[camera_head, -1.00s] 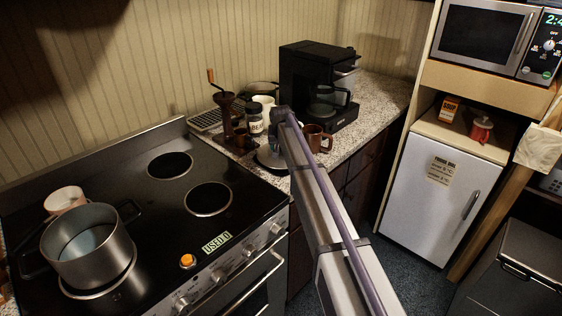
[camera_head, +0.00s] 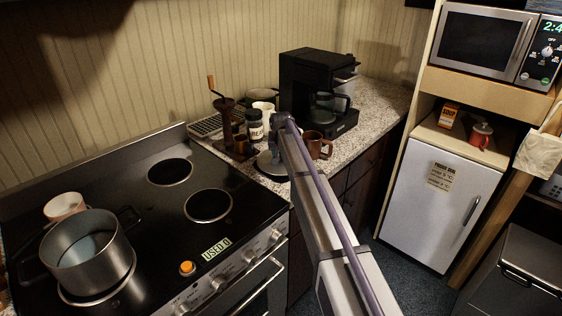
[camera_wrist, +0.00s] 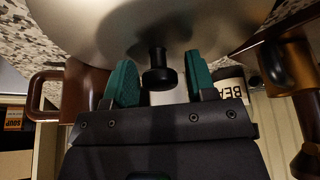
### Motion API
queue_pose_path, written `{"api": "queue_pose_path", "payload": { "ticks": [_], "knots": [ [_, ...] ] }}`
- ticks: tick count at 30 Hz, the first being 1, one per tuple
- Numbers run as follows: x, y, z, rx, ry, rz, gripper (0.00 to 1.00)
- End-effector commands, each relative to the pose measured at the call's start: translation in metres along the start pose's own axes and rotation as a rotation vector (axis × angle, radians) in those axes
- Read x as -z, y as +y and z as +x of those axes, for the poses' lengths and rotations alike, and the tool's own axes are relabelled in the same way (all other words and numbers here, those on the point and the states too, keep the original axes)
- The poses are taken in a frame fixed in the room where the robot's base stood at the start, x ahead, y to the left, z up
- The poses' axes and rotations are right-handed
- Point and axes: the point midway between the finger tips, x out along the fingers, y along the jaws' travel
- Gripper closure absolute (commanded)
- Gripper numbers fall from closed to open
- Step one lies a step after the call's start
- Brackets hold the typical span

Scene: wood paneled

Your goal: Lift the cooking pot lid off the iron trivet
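The pot lid (camera_wrist: 150,20) is a broad metal disc with a black knob (camera_wrist: 158,72) in the wrist view. In the head view the lid (camera_head: 268,167) lies on the granite counter beside the stove, partly behind my arm. My gripper (camera_wrist: 160,60) is open, with one green finger on each side of the knob and a gap showing on both sides. I cannot make out the iron trivet; the lid or my arm hides it.
A brown mug (camera_head: 318,145), a jar (camera_head: 254,126), a wooden coffee grinder (camera_head: 226,125) and a coffee maker (camera_head: 315,85) crowd around the lid. An open pot (camera_head: 88,255) and a white cup (camera_head: 64,206) stand on the stove (camera_head: 155,240).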

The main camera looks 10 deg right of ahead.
Motion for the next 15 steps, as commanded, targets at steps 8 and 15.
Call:
{"api": "queue_pose_path", "payload": {
  "ticks": [8, 15],
  "knots": [
    [0.000, 0.000, 0.000, 0.000, 0.000, 0.000, 0.38],
    [0.002, 0.000, -0.021, 0.000, 0.000, 0.000, 0.38]
  ]
}}
